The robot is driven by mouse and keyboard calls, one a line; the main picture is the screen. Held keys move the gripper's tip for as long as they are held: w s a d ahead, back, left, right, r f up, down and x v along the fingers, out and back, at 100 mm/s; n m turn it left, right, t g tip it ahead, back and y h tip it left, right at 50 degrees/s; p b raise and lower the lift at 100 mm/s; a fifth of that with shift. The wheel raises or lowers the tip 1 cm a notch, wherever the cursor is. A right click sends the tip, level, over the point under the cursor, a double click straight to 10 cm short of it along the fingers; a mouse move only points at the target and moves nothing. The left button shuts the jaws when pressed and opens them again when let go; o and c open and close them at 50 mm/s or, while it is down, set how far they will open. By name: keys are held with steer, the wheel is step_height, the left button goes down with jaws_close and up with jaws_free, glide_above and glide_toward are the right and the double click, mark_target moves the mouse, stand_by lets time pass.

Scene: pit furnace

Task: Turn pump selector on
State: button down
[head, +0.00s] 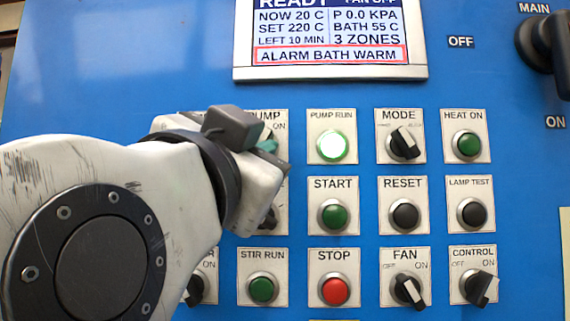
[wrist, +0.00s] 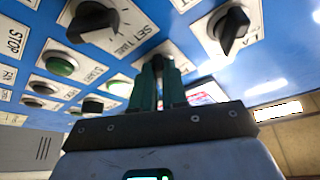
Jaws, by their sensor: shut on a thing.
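The pump selector plate (head: 282,118) is on the blue panel, left of the pump run lamp, with "PUMP" and "ON" partly readable. My gripper (head: 268,144) is in front of it and covers most of its knob. In the wrist view my gripper's green fingers (wrist: 159,82) are shut on a dark knob (wrist: 157,61), the pump selector. The knob's exact angle is hidden in both views. The pump run lamp (head: 332,146) glows bright green.
Mode (head: 403,143), fan (head: 408,290) and control (head: 481,288) selectors and several push buttons sit close to the right and below. A red stop button (head: 336,291) is below. The display (head: 331,40) above reads "ALARM BATH WARM". A main switch (head: 545,45) projects at top right.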

steer(key=shift+m, duration=0.3)
steer(key=c, duration=1.2)
jaws_free()
steer(key=shift+o, duration=0.2)
steer(key=b+v, duration=0.1)
steer(key=v, duration=0.9)
steer(key=shift+s+a+b, duration=0.2)
steer(key=shift+s+b, duration=0.1)
steer(key=shift+s, duration=0.05)
steer(key=shift+f, duration=0.15)
